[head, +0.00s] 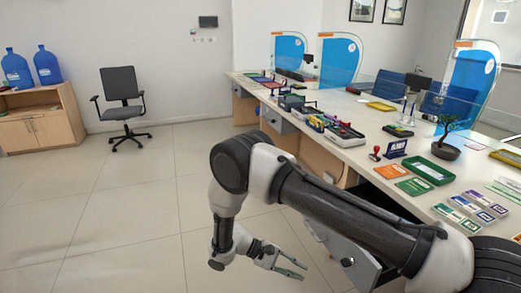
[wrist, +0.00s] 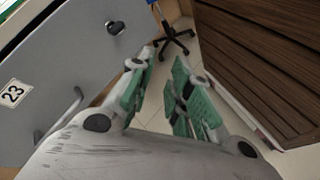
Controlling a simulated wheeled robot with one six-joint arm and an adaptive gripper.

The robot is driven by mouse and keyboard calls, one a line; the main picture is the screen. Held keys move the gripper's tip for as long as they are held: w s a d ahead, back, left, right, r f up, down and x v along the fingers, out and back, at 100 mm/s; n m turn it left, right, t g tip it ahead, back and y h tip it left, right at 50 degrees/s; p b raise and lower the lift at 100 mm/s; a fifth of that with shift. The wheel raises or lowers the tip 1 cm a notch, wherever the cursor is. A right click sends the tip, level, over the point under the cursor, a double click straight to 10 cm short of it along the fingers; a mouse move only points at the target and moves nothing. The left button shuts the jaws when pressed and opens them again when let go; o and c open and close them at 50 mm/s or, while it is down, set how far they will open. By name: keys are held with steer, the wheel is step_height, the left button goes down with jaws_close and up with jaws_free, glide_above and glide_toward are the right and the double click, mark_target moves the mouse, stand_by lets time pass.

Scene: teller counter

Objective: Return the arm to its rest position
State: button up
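My arm reaches in from the lower right of the head view and bends down at its elbow, off the counter's front. My gripper (head: 291,268) hangs low in front of the counter, beside a grey drawer front (head: 345,253) with a dark knob. In the wrist view my gripper (wrist: 162,92) shows two green-padded fingers with a gap between them. It is open and nothing is between the fingers.
The counter (head: 350,155) runs along the right with trays, cards, a stamp (head: 376,153) and a bonsai (head: 446,145) on it. A brown slatted panel (wrist: 262,60) stands right in the wrist view. An office chair (head: 121,100) stands at the back. The tiled floor (head: 120,220) on the left is clear.

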steer(key=s+d+r+y, duration=0.1)
steer(key=d+r+y, duration=0.2)
steer(key=r, duration=0.6)
steer(key=d+r+y, duration=0.3)
steer(key=r, duration=0.6)
steer(key=s+d+r+y, duration=0.1)
steer(key=d+r+y, duration=0.2)
steer(key=r, duration=0.7)
steer(key=s+d+r+m+t+y, duration=0.2)
steer(key=s+d+r+m+t, duration=0.1)
steer(key=s+d+r, duration=0.3)
steer(key=s+d+r+m+t+y, duration=0.2)
steer(key=s+d+r+t, duration=0.3)
steer(key=d+r, duration=0.5)
step_height(320, 180, up, 2)
steer(key=shift+s+r+m, duration=0.1)
steer(key=shift+s+m, duration=0.7)
steer(key=shift+s, duration=0.05)
